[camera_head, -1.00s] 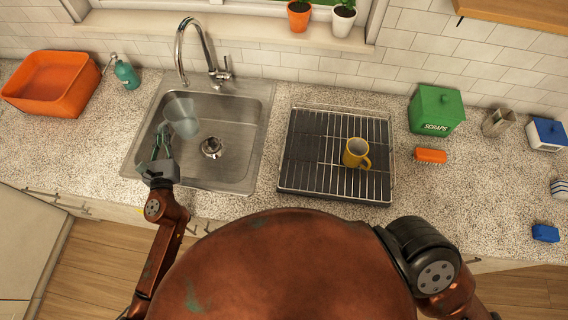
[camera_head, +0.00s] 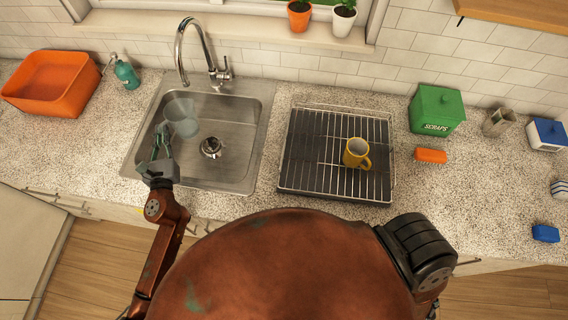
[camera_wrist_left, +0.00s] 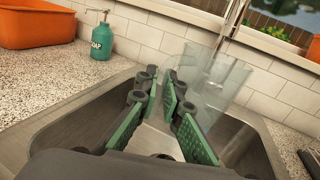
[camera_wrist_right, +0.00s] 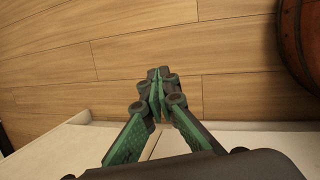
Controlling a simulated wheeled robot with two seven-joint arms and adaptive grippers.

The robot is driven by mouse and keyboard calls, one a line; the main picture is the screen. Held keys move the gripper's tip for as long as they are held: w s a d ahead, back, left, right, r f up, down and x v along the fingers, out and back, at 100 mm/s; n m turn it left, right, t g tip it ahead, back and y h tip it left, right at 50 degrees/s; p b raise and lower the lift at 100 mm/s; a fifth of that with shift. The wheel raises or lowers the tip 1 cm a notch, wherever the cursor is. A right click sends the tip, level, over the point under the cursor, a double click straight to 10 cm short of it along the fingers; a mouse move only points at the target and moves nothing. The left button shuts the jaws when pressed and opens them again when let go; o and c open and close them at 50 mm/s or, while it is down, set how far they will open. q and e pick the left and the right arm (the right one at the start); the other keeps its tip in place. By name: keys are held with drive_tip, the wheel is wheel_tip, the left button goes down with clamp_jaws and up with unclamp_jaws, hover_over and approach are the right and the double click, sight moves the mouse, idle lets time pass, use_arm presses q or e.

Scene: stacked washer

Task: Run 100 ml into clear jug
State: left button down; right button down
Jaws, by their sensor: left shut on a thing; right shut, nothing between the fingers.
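The clear jug (camera_head: 181,118) is over the left part of the sink, below and a little left of the faucet spout. My left gripper (camera_head: 163,146) is shut on its near side; in the left wrist view the gripper (camera_wrist_left: 168,92) is in front of the see-through jug (camera_wrist_left: 214,82), which looks roughly upright. I cannot make out any water in it. The faucet (camera_head: 196,50) arches over the sink, with its lever (camera_head: 228,68) on the right; no stream shows. My right gripper (camera_wrist_right: 157,80) is shut and empty above the wooden floor, out of the head view.
The steel sink (camera_head: 240,135) has an open drain. A drying rack (camera_head: 300,165) with a yellow mug (camera_head: 356,153) stands to its right. A soap bottle (camera_head: 126,74) and an orange tub (camera_head: 52,84) are at the left. A green scraps bin (camera_head: 436,108) stands farther right.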

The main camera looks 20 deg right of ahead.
sight(157, 127)
use_arm(q)
drive_tip(key=shift+r, duration=3.1)
use_arm(e)
drive_tip(key=w+a+f+n+t, duration=0.1)
drive_tip(key=w+a, duration=0.3)
drive_tip(key=w, duration=0.4)
drive_tip(key=w+a+f+n+t, duration=0.2)
drive_tip(key=w+a+n, duration=0.1)
drive_tip(key=w, duration=0.6)
drive_tip(key=w+a+f+n+t+y, duration=0.1)
drive_tip(key=w+a+f+n, duration=0.1)
drive_tip(key=w+a, duration=0.4)
drive_tip(key=shift+w+n+t, duration=0.3)
drive_tip(key=shift+w+n, duration=0.1)
drive_tip(key=shift+w, duration=1.15)
use_arm(q)
drive_tip(key=shift+f, duration=0.1)
